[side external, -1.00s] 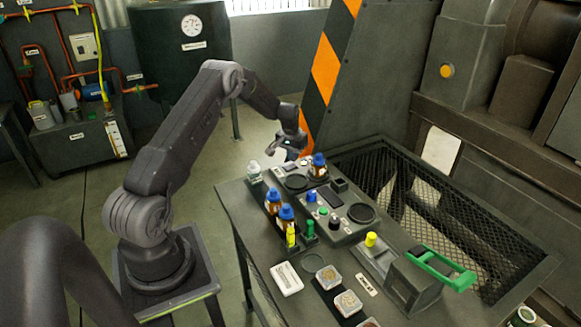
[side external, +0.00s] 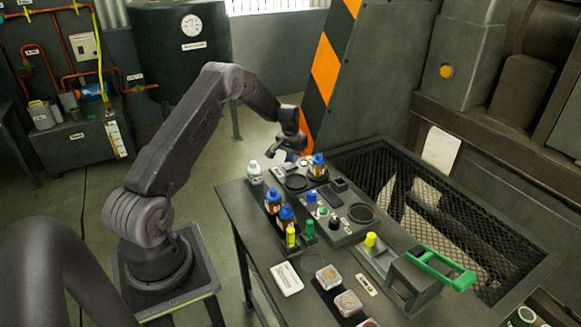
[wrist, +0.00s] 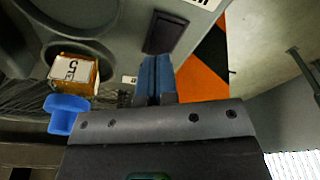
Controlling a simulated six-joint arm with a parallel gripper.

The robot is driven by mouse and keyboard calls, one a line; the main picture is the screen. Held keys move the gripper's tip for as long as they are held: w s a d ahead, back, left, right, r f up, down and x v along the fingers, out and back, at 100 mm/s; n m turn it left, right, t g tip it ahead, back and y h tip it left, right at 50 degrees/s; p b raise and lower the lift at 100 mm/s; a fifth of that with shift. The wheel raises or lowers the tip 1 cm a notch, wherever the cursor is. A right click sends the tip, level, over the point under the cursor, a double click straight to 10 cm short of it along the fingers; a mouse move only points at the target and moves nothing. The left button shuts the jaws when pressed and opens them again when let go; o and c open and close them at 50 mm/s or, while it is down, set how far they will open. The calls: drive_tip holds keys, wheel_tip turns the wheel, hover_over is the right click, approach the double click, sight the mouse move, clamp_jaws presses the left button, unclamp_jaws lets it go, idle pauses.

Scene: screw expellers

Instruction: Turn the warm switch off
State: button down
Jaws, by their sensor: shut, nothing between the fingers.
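My gripper (wrist: 156,62) is shut and empty, its two blue-grey fingertips together in the wrist view. It also shows in the side view (side external: 271,153), above the far left end of the grey device. A dark rocker switch (wrist: 165,33) sits on the grey panel (wrist: 130,40) in the wrist view, just beyond the fingertips. I cannot tell whether they touch it. A white label (wrist: 201,3) beside the switch is cut off at the frame edge, with only a final letter like "M" showing. The switch's position is not clear.
More bottles (side external: 273,201) and a white-capped bottle (side external: 254,172) stand nearby on the table.

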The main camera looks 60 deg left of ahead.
drive_tip(key=shift+f, duration=0.8)
idle(0.4)
drive_tip(key=shift+r, duration=3.5)
drive_tip(key=shift+r, duration=0.1)
